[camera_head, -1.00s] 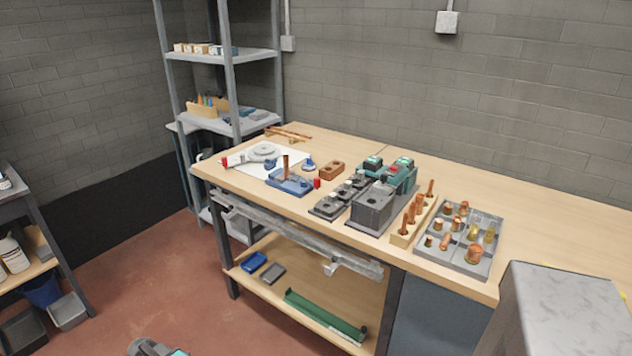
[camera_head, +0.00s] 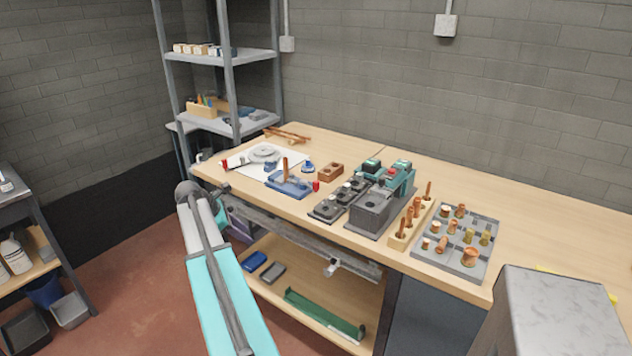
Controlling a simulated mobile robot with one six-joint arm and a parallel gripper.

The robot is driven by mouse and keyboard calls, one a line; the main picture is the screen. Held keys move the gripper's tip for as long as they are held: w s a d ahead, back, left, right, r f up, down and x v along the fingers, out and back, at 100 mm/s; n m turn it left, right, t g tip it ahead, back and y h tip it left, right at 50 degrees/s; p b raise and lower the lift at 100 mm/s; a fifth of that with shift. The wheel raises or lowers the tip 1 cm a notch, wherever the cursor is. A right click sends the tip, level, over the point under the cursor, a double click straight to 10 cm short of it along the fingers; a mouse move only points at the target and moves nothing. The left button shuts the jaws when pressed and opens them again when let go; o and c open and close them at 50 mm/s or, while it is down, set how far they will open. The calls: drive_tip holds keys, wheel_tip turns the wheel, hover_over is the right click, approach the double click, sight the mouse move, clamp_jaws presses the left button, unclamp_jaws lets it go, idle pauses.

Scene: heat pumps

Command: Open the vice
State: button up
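A small blue fixture (camera_head: 289,186) on the left part of the bench looks like the vice. A copper piece (camera_head: 285,166) stands upright at it, and a small red knob or handle (camera_head: 316,186) is at its right end. Its jaws are too small to tell open or shut. My arm rises at lower left in front of the bench. What looks like my gripper (camera_head: 224,189) is a small dark shape at the bench's left front edge, left of the blue fixture and apart from it. Its fingers cannot be made out.
The wooden bench (camera_head: 450,278) also holds a white sheet (camera_head: 290,160), a brown block (camera_head: 331,171), a dark grey and teal machine (camera_head: 372,212), a rack of copper pieces (camera_head: 401,240) and a grey tray of fittings (camera_head: 483,222). A grey box (camera_head: 555,310) stands at lower right. The bench's back right is clear.

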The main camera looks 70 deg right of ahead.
drive_tip(key=s+d+r, duration=0.6)
drive_tip(key=d+r, duration=0.3)
drive_tip(key=r, duration=0.3)
drive_tip(key=n+g+h+p, duration=0.1)
drive_tip(key=g, duration=0.1)
approach(315, 181)
drive_tip(key=v, duration=0.3)
drive_tip(key=shift+a+r, duration=0.1)
drive_tip(key=shift+r, duration=0.05)
drive_tip(key=p+x, duration=0.2)
drive_tip(key=x, duration=1.1)
drive_tip(key=shift+s+d+f+p, duration=0.15)
drive_tip(key=shift+d+f+p, duration=0.1)
drive_tip(key=shift+p, duration=0.15)
drive_tip(key=shift+c, duration=0.4)
clamp_jaws()
